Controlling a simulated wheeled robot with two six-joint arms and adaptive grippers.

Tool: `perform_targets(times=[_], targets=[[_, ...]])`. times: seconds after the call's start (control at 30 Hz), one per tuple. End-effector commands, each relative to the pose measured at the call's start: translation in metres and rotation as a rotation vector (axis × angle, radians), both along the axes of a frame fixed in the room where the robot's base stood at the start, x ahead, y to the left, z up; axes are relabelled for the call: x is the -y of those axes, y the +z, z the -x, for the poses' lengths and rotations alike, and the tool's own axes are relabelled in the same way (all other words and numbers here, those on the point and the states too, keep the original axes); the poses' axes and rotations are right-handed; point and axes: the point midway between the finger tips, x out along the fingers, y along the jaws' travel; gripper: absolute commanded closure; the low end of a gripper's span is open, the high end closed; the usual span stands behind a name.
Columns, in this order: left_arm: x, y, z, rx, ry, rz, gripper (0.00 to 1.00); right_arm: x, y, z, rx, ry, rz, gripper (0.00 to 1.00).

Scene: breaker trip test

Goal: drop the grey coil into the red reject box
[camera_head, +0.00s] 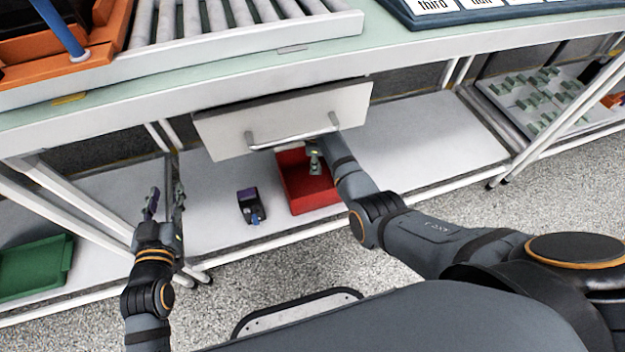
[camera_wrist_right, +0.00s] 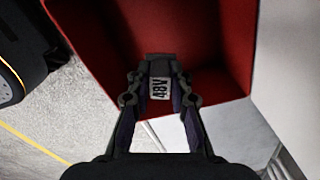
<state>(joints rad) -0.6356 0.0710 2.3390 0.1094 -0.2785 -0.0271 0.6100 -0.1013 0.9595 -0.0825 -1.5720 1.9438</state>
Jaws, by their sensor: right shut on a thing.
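The grey coil (camera_wrist_right: 160,68) is a small dark grey block with a pale "48V" label. My right gripper (camera_wrist_right: 158,92) is shut on it. In the right wrist view the red reject box (camera_wrist_right: 218,55) lies behind the coil, which is framed against its inside. In the head view the red box (camera_head: 313,203) stands on the lower shelf, partly below the drawer. My right arm reaches down to it, and the right gripper's end (camera_head: 314,163) is small and partly hidden there. My left gripper (camera_head: 165,203) is open and empty, left of the box.
A white drawer (camera_head: 285,118) with a bar handle hangs above the box. A small black and purple device (camera_head: 250,205) stands on the shelf left of the box. A green tray (camera_head: 35,267) is far left. The shelf (camera_head: 425,140) right of my arm is clear.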

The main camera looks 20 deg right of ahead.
Motion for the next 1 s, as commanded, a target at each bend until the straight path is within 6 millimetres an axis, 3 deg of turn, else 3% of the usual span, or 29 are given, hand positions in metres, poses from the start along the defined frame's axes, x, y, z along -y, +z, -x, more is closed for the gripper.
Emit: perform_targets(times=[0.03,0.07,0.23,0.67,1.0], targets=[[0.0,0.0,0.0,0.0,0.0,0.0,0.6,0.0,0.0,0.0,0.0,0.0,0.0,1.0],[0.0,0.0,0.0,-0.001,0.0,0.0,0.6,0.0,0.0,0.0,0.0,0.0,0.0,0.77],[0.0,0.0,0.0,-0.001,0.0,0.0,0.6,0.0,0.0,0.0,0.0,0.0,0.0,0.54],[0.0,0.007,0.0,-0.001,0.0,0.0,0.6,0.0,0.007,0.0,0.0,0.0,0.0,0.54],[0.0,0.061,0.0,-0.001,0.0,0.0,0.6,0.0,0.055,0.0,0.0,0.0,0.0,0.54]])
